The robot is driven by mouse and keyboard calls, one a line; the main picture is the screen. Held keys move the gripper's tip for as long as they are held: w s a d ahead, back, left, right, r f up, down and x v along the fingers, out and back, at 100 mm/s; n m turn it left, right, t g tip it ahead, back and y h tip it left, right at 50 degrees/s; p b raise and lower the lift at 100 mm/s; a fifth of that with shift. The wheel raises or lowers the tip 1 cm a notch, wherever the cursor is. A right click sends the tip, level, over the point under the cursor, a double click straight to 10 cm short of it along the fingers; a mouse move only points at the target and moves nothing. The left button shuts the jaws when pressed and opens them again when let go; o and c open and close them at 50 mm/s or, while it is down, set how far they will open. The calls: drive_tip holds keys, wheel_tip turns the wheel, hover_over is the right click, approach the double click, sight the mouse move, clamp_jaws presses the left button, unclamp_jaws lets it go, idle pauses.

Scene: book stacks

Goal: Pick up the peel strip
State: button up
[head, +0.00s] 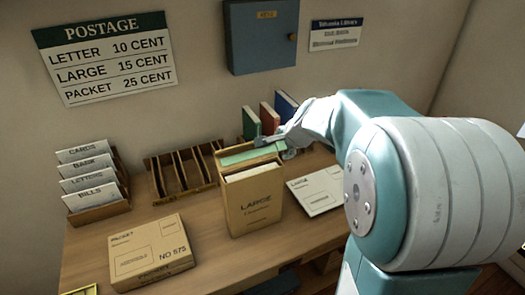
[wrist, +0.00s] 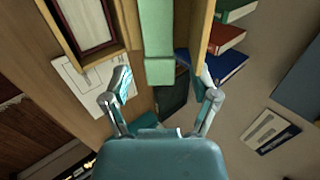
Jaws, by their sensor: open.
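The peel strip is a pale green band (head: 250,154) along the top of the upright tan LARGE envelope box (head: 255,207) on the desk. In the wrist view the green strip (wrist: 159,45) runs down from the top edge, and its near end lies between and just beyond my fingertips. My gripper (head: 279,145) is at the back right end of the box top. In the wrist view my gripper (wrist: 164,82) is open, one finger on either side of the strip's line, and holds nothing. Whether a finger touches the box is unclear.
A PACKET box (head: 150,252) lies front left, with a card sorter (head: 95,200) and empty slotted rack (head: 182,175) behind. A flat LARGE parcel (head: 317,190) lies right of the box. Books (head: 268,118) stand behind my gripper. A blue cabinet (head: 260,35) hangs above.

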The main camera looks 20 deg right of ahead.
drive_tip(key=c, duration=0.8)
drive_tip(key=shift+r, duration=17.05)
